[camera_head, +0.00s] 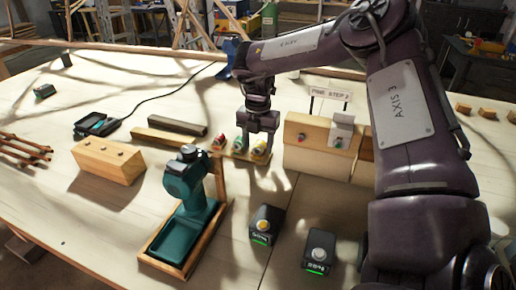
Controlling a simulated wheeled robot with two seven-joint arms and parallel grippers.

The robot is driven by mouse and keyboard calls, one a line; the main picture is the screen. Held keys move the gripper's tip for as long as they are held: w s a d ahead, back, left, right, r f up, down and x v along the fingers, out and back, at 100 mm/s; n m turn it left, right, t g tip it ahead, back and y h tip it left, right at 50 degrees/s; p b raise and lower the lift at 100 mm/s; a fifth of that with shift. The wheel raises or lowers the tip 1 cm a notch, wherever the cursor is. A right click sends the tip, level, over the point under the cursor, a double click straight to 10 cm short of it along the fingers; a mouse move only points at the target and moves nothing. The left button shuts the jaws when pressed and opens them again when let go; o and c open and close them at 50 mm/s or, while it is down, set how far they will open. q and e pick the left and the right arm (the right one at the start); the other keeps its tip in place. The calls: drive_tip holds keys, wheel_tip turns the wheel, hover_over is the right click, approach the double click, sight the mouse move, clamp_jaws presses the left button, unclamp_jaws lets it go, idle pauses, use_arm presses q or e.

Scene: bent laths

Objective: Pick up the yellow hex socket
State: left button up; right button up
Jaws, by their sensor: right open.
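The yellow hex socket (259,154) is at the right end of a small wooden rack near the middle of the table. A green socket (238,146) and a red socket (218,142) stand to its left on the same rack. My right gripper (258,147) points down over the right part of the rack. Its jaws are open, with the fingers close around or just in front of the yellow socket. Whether they touch it cannot be seen. The fingers partly hide the yellow and green sockets. My left gripper is not in view.
A wooden box with a sign (329,94) stands right of the rack. A green drill-like tool (188,182) stands in a wooden tray in front. Two small black devices (264,226) sit nearer me. Wooden bars (168,139) and a drilled block (108,161) lie left.

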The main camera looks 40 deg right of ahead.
drive_tip(key=c, duration=1)
drive_tip(key=shift+r, duration=0.1)
